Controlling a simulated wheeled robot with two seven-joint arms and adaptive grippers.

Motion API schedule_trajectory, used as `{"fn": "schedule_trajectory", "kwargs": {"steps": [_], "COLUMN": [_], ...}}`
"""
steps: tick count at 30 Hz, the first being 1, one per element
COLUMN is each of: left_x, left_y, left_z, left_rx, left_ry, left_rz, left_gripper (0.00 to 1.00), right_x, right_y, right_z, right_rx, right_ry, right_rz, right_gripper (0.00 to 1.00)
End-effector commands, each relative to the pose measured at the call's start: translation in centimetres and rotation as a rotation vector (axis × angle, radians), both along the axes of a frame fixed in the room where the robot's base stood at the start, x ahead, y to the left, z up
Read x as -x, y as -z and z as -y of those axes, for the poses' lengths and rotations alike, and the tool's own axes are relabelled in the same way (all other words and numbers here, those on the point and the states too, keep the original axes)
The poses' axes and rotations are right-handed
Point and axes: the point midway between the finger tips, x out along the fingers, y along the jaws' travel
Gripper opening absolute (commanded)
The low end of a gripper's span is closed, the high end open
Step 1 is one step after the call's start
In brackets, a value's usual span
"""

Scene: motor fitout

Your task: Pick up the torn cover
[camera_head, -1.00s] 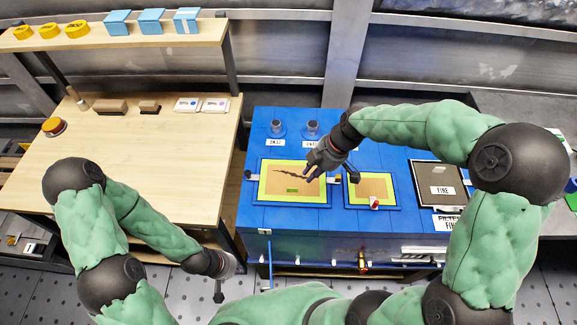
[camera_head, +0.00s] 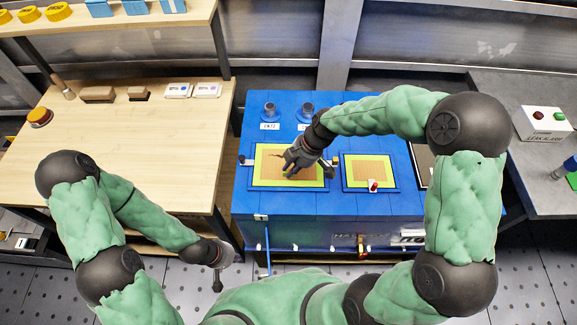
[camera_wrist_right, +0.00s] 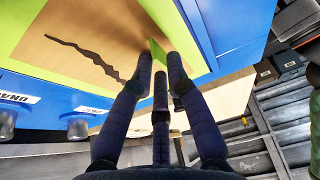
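The torn cover (camera_head: 270,166) is a brown panel with a yellow-green border, on the left of the blue cabinet's top. In the right wrist view its brown face (camera_wrist_right: 112,28) carries a dark jagged tear (camera_wrist_right: 85,52). A small green tab (camera_wrist_right: 157,52) stands up from it. My right gripper (camera_head: 290,170) is over the cover and hides part of it. In the wrist view its fingers (camera_wrist_right: 160,65) are spread around the tab; contact cannot be told. My left gripper (camera_head: 218,279) hangs low in front of the wooden bench, away from the cover; its finger opening is unclear.
The blue cabinet (camera_head: 275,215) has a second framed brown panel (camera_head: 368,171) at right and two cylindrical cups (camera_head: 270,109) behind. The wooden bench (camera_head: 130,150) stands left. A white box with red and green buttons (camera_head: 545,123) is on the grey right counter.

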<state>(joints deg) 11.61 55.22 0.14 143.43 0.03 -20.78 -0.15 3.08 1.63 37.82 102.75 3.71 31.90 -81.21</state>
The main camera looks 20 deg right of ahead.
Motion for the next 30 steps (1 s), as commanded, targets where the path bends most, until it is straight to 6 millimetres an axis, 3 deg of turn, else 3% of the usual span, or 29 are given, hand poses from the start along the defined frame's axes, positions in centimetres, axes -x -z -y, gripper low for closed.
{"fn": "schedule_trajectory", "kwargs": {"steps": [3,9,11,12,23,30], "left_x": [0.0,0.0,0.0,0.0,0.0,0.0], "left_y": [0.4,0.3,0.3,0.3,0.3,-0.3], "left_z": [0.0,0.0,0.0,0.0,0.0,0.0], "left_rx": [0.0,0.0,0.0,0.0,0.0,0.0], "left_ry": [0.0,0.0,0.0,0.0,0.0,0.0], "left_rz": [0.0,0.0,0.0,0.0,0.0,0.0], "left_gripper": [0.0,0.0,0.0,0.0,0.0,0.0], "right_x": [-0.1,-0.1,-0.1,-0.1,-0.1,-0.2], "right_y": [1.0,0.9,0.9,0.9,0.8,-0.7], "right_z": [-0.4,-0.4,-0.4,-0.4,-0.4,-0.3], "right_rx": [0.0,0.0,0.0,0.0,0.0,0.0], "right_ry": [0.001,0.001,0.001,0.001,0.001,0.001], "right_rz": [0.0,0.001,0.001,0.001,0.001,0.003], "right_gripper": [0.16,0.16,0.02,0.0,0.0,0.0]}}
